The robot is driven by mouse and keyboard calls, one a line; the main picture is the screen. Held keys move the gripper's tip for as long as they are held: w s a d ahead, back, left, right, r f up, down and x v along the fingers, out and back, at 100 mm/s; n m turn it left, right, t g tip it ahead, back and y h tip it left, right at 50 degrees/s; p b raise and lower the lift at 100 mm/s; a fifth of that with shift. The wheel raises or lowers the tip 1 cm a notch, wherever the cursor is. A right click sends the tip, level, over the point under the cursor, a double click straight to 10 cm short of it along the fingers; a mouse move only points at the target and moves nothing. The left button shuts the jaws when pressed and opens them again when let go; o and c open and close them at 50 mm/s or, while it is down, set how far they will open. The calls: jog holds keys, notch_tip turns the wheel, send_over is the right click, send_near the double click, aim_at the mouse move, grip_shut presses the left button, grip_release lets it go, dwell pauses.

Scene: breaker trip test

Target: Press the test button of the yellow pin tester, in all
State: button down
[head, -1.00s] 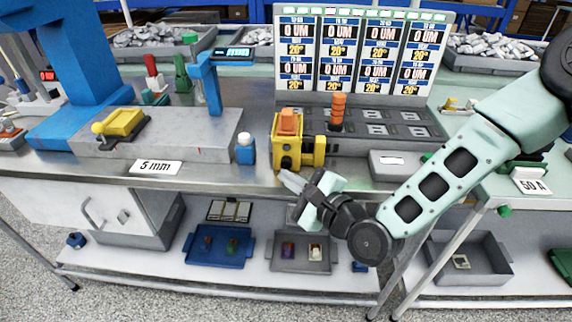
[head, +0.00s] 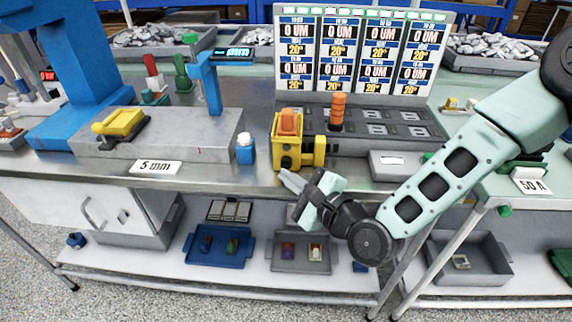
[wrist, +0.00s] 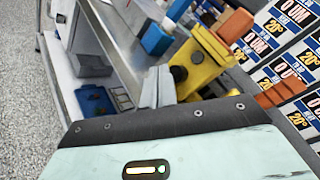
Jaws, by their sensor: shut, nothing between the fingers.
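The yellow pin tester (head: 289,150) stands at the front edge of the bench in the head view, with an orange block on top and dark round parts on its front. In the wrist view the yellow tester (wrist: 205,60) is just beyond the fingertips, with a dark round knob on its near face. I cannot tell which part is the test button. My gripper (head: 290,180) is shut and empty. Its fingertips are just below and in front of the tester; the wrist view shows the fingers (wrist: 158,86) apart from the knob or nearly touching it; I cannot tell which.
A display board (head: 360,55) rises at the back. The bench's front edge is close to my gripper.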

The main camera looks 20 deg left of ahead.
jog(key=shift+w, duration=0.2)
jog(key=shift+w+a, duration=0.1)
jog(key=shift+w, duration=0.15)
jog(key=shift+w+a, duration=0.1)
jog(key=shift+w, duration=0.5)
dwell(0.7)
jog(key=shift+s, duration=0.2)
jog(key=shift+s+d, duration=0.25)
jog(key=shift+s, duration=0.55)
jog(key=shift+s, duration=0.1)
jog(key=s, duration=0.2)
jog(key=s+d, duration=0.1)
jog(key=s, duration=0.1)
jog(key=shift+s, duration=0.35)
dwell(0.6)
